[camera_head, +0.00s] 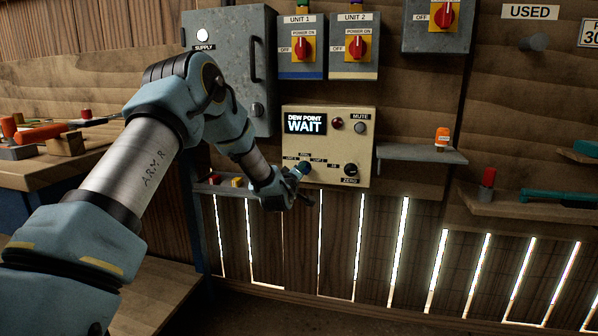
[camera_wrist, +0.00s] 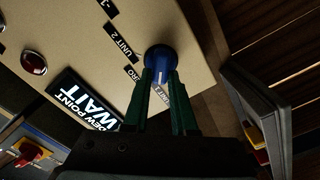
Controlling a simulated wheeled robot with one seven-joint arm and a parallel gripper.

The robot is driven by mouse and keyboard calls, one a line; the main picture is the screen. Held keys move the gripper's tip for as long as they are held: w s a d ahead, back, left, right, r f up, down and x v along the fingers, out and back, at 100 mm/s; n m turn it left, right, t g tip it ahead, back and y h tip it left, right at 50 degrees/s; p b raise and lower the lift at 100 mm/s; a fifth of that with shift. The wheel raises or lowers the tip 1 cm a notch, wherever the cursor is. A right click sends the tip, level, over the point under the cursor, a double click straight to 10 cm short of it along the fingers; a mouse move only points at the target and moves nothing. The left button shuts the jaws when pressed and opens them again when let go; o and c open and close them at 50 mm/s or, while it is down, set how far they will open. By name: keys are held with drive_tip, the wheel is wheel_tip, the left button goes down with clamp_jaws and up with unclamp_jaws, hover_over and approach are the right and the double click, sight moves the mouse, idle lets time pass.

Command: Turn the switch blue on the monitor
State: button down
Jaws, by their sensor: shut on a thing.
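The cream monitor box (camera_head: 325,118) hangs on the wall in the head view, its screen (camera_head: 305,123) reading "DEW POINT WAIT". The blue switch (camera_wrist: 160,58) is a round knob on its panel; in the head view a bit of it (camera_head: 304,167) shows at the lower left of the box. My gripper (camera_wrist: 161,76) has its two green fingers on either side of the knob's grip, shut on it. In the head view my gripper (camera_head: 298,178) reaches the panel from the lower left.
A black ZERO knob (camera_head: 351,170), a red lamp (camera_head: 338,124) and a grey MUTE button (camera_head: 360,128) share the panel. A shelf (camera_head: 420,154) with an orange bottle (camera_head: 442,138) is to the right. A grey supply cabinet (camera_head: 228,70) is at the upper left.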

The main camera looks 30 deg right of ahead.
drive_tip(key=c, duration=0.7)
unclamp_jaws()
drive_tip(key=v, duration=1)
drive_tip(key=shift+s+a, duration=0.3)
